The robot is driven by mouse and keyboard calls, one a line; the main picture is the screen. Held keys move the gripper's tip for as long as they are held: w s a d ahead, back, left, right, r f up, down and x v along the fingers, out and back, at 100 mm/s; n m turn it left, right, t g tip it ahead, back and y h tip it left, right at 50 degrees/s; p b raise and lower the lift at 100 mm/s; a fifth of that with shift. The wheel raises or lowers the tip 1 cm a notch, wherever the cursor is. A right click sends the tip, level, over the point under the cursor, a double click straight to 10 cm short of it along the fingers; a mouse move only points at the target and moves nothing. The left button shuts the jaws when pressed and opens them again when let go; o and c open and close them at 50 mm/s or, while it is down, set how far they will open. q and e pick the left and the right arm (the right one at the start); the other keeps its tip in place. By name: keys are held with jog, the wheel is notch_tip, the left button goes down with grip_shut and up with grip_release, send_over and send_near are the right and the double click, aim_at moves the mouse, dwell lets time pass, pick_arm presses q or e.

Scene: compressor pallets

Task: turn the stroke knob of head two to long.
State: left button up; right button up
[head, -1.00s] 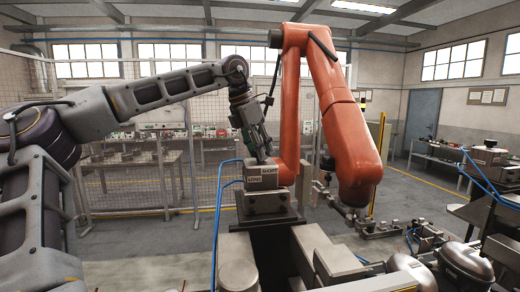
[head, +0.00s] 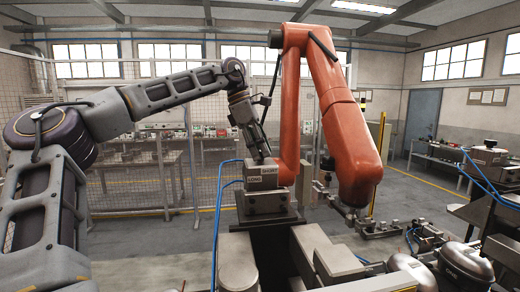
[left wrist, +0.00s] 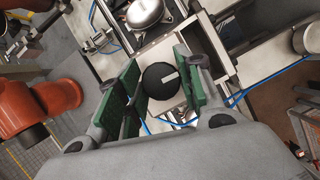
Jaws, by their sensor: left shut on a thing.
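The stroke knob (left wrist: 157,84) is a round black knob with a short white mark, seen from above in the left wrist view. It sits on a grey stroke head (head: 262,184) with a LONG and a SHORT label on its faces in the head view. My left gripper (head: 264,160) points down at the top of this head. In the left wrist view its green-padded fingers (left wrist: 160,82) stand on both sides of the knob, shut on it. Which label the white mark points to cannot be told. My right gripper is not in view.
A large orange robot arm (head: 345,130) stands close to the right of my left gripper. A blue hose (head: 217,220) runs down beside the head. Grey blocks and rounded compressors (head: 464,264) fill the front right. A mesh fence (head: 120,185) stands behind.

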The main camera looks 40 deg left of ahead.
pick_arm(q)
jog(key=m+g, duration=0.1)
jog(key=m, duration=0.3)
jog(key=shift+w+h, duration=0.1)
jog(key=shift+h, duration=0.3)
jog(key=m+g, duration=0.1)
jog(key=m, duration=0.2)
jog(key=shift+m+g, duration=0.3)
jog(key=m, duration=0.2)
jog(key=m+g, duration=0.1)
jog(key=m, duration=0.1)
jog(key=shift+r+g, duration=0.1)
jog(key=shift+g, duration=0.2)
jog(key=shift+m+g+y, duration=0.4)
jog(key=shift+m+g, duration=0.1)
jog(key=shift+m, duration=1.4)
jog(key=o, duration=1)
jog(key=shift+o, duration=0.2)
jog(key=shift+n+t+h, duration=0.3)
jog(key=shift+n+t, duration=0.1)
jog(key=shift+n, duration=1.4)
